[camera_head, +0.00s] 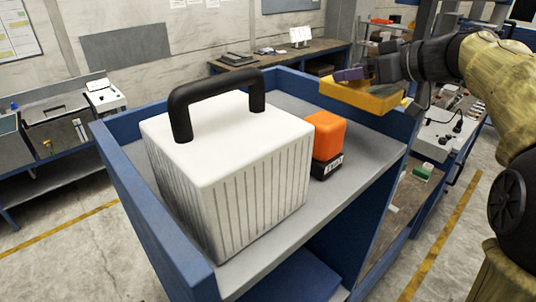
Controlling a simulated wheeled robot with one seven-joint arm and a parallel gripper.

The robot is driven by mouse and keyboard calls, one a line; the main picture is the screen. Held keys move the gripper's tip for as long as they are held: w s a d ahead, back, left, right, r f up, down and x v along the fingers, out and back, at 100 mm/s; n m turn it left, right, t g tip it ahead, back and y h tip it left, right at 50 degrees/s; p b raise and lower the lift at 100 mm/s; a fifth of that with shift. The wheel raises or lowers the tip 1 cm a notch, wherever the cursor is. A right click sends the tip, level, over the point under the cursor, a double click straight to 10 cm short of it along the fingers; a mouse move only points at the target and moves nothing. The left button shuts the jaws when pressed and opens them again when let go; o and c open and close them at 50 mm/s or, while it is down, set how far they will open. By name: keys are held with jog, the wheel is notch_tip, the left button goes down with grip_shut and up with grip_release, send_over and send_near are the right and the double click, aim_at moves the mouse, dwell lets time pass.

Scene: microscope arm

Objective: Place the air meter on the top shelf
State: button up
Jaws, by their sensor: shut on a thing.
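My gripper (356,75) reaches in from the right at the end of my arm. It is shut on a yellow, block-like thing (362,98), which I take to be the air meter. The yellow thing is held up in the air and appears over the far right corner of the top shelf. No contact with the shelf shows, but its exact height is hard to tell. The grey top shelf (345,195) has raised blue walls and belongs to a blue rack. The gripper hides part of the yellow thing's upper side.
A large white ribbed case (245,170) with a black handle fills the shelf's left and middle. A small orange and black box (328,138) stands beside it. Bare shelf shows right of the orange box. Workbenches (300,55) stand behind.

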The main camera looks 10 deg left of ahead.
aim_at(353, 98)
jog(key=shift+f+p, duration=0.5)
jog(key=shift+f, duration=2.35)
jog(key=shift+f, duration=0.1)
jog(key=shift+f+p, duration=0.4)
jog(key=shift+f, duration=1.6)
jog(key=o, duration=1.1)
jog(key=shift+f, duration=0.15)
jog(key=shift+o, duration=0.2)
